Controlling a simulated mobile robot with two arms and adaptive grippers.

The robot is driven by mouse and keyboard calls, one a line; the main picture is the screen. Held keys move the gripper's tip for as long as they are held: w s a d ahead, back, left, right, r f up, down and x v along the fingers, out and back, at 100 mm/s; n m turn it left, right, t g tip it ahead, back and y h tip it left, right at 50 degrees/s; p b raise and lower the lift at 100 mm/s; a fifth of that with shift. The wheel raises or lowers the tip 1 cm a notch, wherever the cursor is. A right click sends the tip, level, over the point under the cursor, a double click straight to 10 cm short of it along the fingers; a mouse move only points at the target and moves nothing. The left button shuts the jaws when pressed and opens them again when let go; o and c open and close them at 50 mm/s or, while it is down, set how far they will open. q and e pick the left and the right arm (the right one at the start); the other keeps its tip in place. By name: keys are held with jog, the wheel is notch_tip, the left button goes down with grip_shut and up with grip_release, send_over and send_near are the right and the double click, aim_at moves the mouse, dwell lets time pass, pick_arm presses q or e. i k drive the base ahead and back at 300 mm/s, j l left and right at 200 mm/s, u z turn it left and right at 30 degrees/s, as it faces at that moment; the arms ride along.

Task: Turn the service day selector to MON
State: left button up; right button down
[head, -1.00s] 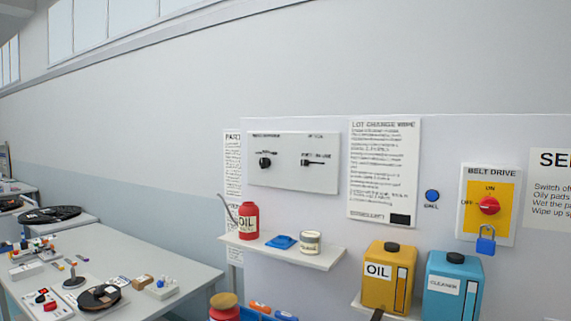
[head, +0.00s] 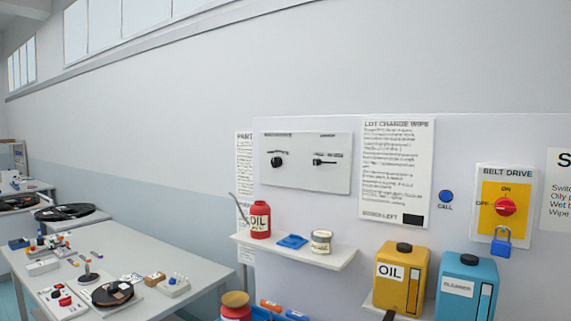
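A white panel (head: 305,177) on the upright board carries two black controls. The left one is a round knob (head: 277,161) with a small pointer. The right one is a lever-like handle (head: 325,161) lying roughly level. The small labels above both are too blurred to read, so I cannot tell which is the service day selector or what day it shows. Neither of my grippers is in view, and nothing touches the controls.
Below the panel, a shelf (head: 340,262) holds a red oil can (head: 260,220), a blue cloth (head: 292,241) and a tin (head: 321,241). Right are oil (head: 402,279) and cleaner (head: 467,287) containers and a padlocked belt drive switch (head: 505,207). A cluttered table (head: 190,262) stands left.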

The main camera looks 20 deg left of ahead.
aim_at(276, 162)
jog(key=i+j, duration=0.1)
jog(key=j, duration=1.4)
jog(key=i, duration=0.05)
